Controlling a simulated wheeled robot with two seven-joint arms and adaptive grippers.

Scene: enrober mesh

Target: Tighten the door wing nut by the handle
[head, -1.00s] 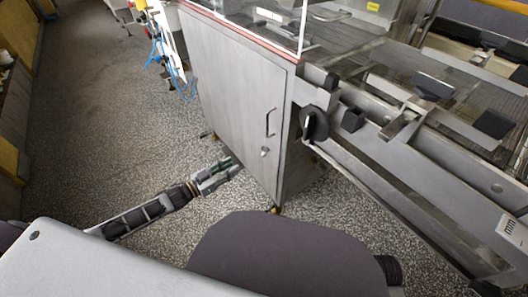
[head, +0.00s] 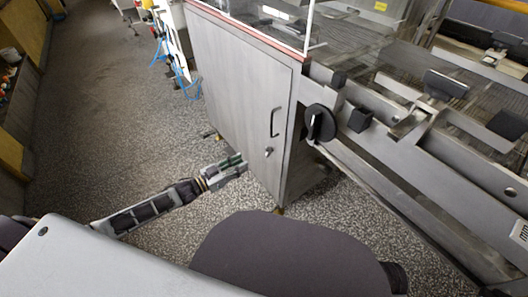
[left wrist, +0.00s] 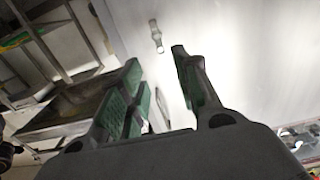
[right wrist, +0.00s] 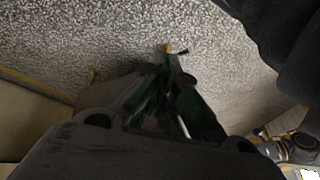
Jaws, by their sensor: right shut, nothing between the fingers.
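The grey cabinet door (head: 235,85) carries a dark upright handle (head: 274,122). The small wing nut (head: 268,151) sits just below the handle. My left gripper (head: 240,163) is low in front of the door, to the left of the wing nut and apart from it. In the left wrist view my left gripper (left wrist: 158,85) is open and empty, facing the pale door. A small metal fitting (left wrist: 155,35) shows beyond the fingers; I cannot tell for sure whether it is the wing nut. My right gripper (right wrist: 172,85) is shut and empty above the floor, outside the head view.
A black round knob (head: 320,123) sticks out right of the door. A metal frame with a mesh conveyor (head: 400,70) extends to the right. Blue hoses (head: 184,82) hang behind the cabinet at left. The speckled floor (head: 100,120) is clear at left.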

